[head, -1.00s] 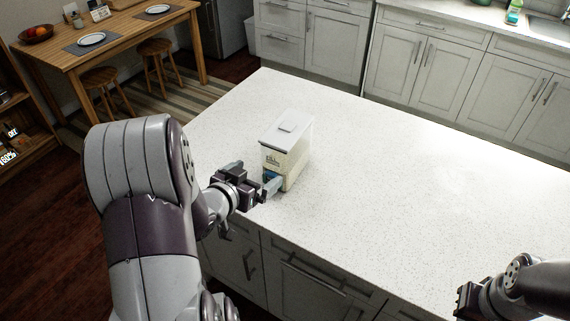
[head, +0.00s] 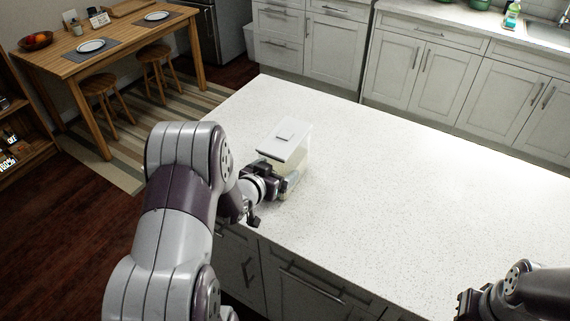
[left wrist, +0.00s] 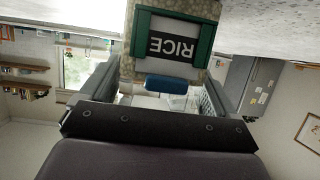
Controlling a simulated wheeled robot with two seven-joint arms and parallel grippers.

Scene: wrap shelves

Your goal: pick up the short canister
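The short canister (head: 284,140) stands upright on the white island counter, with a pale lid and a see-through body. In the left wrist view the canister (left wrist: 172,45) shows upside down, with a green-framed black RICE label and a blue piece near the fingers. My left gripper (head: 288,184) is at the canister's near side. In the left wrist view its two fingers (left wrist: 160,88) are apart, one on each side of the canister; I cannot tell whether they touch it. My right gripper (head: 462,305) is at the lower right, far from the canister, and its fingers are barely visible.
The white counter (head: 400,200) is clear to the right of the canister. Its front edge runs just under my left arm. A wooden table (head: 110,45) with plates and a fruit bowl stands at the upper left, with stools beside it. Cabinets (head: 400,60) line the back.

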